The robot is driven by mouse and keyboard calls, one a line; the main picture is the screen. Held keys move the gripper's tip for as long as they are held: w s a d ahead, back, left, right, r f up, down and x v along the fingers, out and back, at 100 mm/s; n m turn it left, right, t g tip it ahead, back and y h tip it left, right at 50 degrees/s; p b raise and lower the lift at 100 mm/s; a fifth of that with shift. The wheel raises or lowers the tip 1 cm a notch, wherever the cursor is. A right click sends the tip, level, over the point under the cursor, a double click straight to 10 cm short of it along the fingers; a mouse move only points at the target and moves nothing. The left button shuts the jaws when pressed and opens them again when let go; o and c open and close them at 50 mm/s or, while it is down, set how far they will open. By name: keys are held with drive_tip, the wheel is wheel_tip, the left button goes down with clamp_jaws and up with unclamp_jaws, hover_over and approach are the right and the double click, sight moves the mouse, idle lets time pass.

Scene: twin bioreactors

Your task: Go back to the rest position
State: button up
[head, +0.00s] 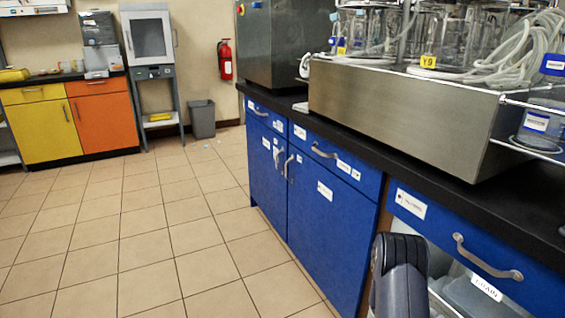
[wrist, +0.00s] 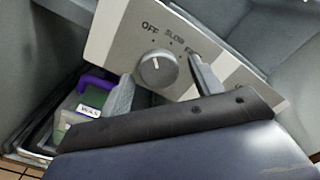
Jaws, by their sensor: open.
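In the wrist view my gripper (wrist: 160,72) is open, with one grey finger on each side of a round grey knob (wrist: 157,72). I cannot tell whether the fingers touch the knob. The knob sits on a pale panel (wrist: 112,42) marked OFF, SLOW and a third, partly covered word. A short white mark shows on the knob's upper part. In the head view only a dark part of my arm shows at the bottom right, before the open bay under the bench; the gripper itself is hidden there.
A green container with a purple handle (wrist: 82,108) stands low beside the panel. In the head view blue cabinets (head: 325,200) and a drawer handle (head: 487,262) are close to my arm. A steel unit (head: 400,112) with glass vessels stands on the black bench. The tiled floor (head: 130,240) at left is clear.

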drive_tip(key=m+b, duration=0.1)
drive_tip(key=m, duration=0.7)
drive_tip(key=a+m+b, duration=0.1)
drive_tip(key=m, duration=0.3)
drive_tip(key=shift+b, duration=0.35)
